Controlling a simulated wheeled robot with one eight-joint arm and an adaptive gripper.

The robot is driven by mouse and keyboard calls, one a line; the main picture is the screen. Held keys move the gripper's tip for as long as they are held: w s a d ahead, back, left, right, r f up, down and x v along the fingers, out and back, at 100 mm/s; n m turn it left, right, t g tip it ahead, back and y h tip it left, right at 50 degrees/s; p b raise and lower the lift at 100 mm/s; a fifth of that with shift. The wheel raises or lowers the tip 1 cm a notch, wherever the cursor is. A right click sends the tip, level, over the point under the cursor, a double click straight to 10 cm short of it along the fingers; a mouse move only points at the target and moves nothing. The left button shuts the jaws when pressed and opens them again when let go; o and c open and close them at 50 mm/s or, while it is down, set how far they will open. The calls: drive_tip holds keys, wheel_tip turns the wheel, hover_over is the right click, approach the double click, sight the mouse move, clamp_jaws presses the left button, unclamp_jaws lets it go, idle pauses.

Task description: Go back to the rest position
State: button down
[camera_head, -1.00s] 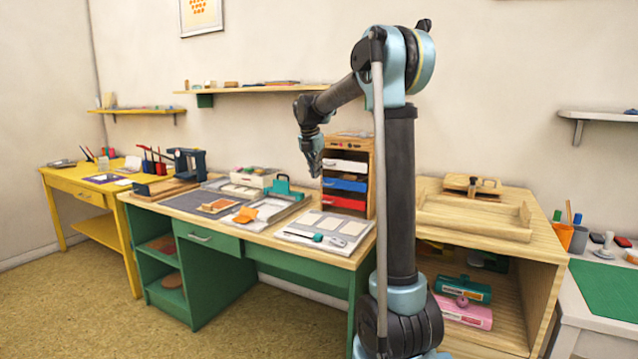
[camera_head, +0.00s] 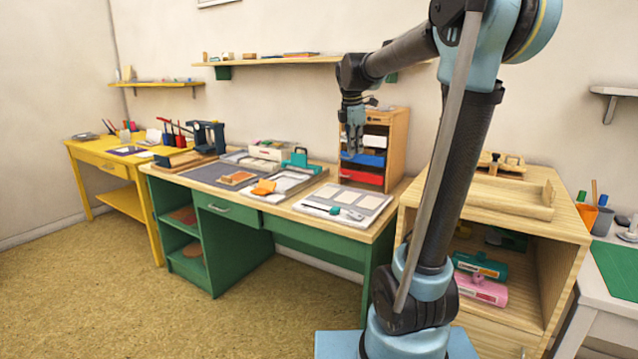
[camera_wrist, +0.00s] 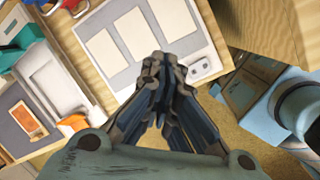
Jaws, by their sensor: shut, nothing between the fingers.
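My gripper (camera_head: 353,143) hangs pointing down from my arm, in front of the small drawer cabinet (camera_head: 398,130) at the right end of the green desk (camera_head: 262,208). In the wrist view my gripper (camera_wrist: 160,68) has its fingertips together with nothing between them. Below it in that view lies a tray with pale cards (camera_wrist: 143,32); the tray also shows on the desk in the head view (camera_head: 365,198). The gripper is above the desk top and touches nothing that I can see.
A teal-handled stamp (camera_head: 299,160) and an orange pad (camera_head: 263,187) lie on the desk. A wooden shelf unit (camera_head: 568,230) holding a teal box (camera_head: 480,265) and a pink box (camera_head: 482,289) stands right. A yellow table (camera_head: 98,151) stands far left. The floor in front is open.

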drive_tip(key=s+d+f+m, duration=0.2)
drive_tip(key=s+f+m, duration=0.5)
drive_tip(key=s, duration=0.3)
drive_tip(key=s+d+f+m+y, duration=0.1)
drive_tip(key=s+d+f+m, duration=0.1)
drive_tip(key=s+f+m, duration=0.5)
drive_tip(key=s+d+f+m, duration=0.2)
drive_tip(key=s+f+m, duration=0.4)
drive_tip(key=s, duration=0.8)
wheel_tip(320, 180, down, 4)
drive_tip(key=shift+s+d+r+m, duration=0.25)
drive_tip(key=shift+s+d+m, duration=0.15)
drive_tip(key=shift+w+f, duration=0.2)
drive_tip(key=shift+w, duration=0.2)
